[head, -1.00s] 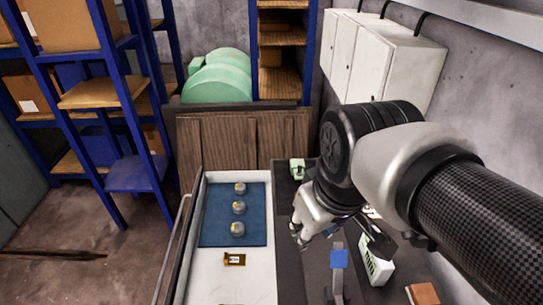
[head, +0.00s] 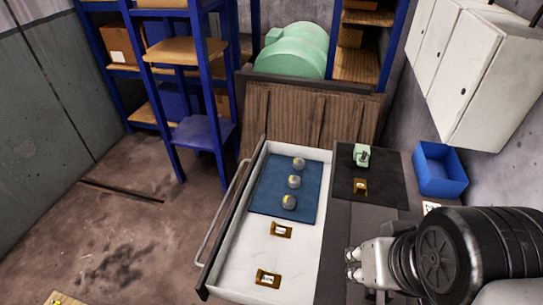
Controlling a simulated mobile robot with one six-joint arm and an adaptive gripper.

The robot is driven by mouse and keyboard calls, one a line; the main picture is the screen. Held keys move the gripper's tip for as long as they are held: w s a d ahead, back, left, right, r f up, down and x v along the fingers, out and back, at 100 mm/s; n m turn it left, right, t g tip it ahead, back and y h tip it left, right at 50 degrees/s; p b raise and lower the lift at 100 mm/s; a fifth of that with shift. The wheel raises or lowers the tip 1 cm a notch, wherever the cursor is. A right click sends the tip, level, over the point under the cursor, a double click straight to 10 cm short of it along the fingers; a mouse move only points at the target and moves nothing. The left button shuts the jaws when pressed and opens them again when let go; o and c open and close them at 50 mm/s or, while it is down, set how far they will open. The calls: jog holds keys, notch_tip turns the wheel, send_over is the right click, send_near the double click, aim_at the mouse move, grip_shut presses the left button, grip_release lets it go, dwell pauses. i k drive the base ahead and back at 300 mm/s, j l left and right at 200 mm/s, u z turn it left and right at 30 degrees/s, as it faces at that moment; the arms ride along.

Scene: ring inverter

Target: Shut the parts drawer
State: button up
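The parts drawer (head: 300,258) stands pulled out on the left side of the dark bench in the head view. It is a white tray with a dark front panel and a long grey bar handle (head: 221,218) along its left side. Inside lie a blue mat (head: 268,192) with three grey, yellow-marked round parts (head: 294,181) and two brass label plates (head: 281,230). My gripper (head: 351,264) is over the bench, to the right of the drawer, its fingertips pointing left. It is apart from the handle. The finger gap is too small to read.
A small green device (head: 361,155) and a blue bin (head: 440,168) are on the bench to the right. Blue shelving (head: 205,132) and a wooden crate (head: 310,120) stand behind. The floor left of the drawer is mostly clear.

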aim_at(243, 245)
jog(key=j+z, duration=0.2)
jog(key=j, duration=0.85)
jog(key=k+j+z, duration=0.15)
jog(key=j, duration=0.85)
jog(key=i+u, duration=0.1)
jog(key=u, duration=0.4)
jog(key=j, duration=0.1)
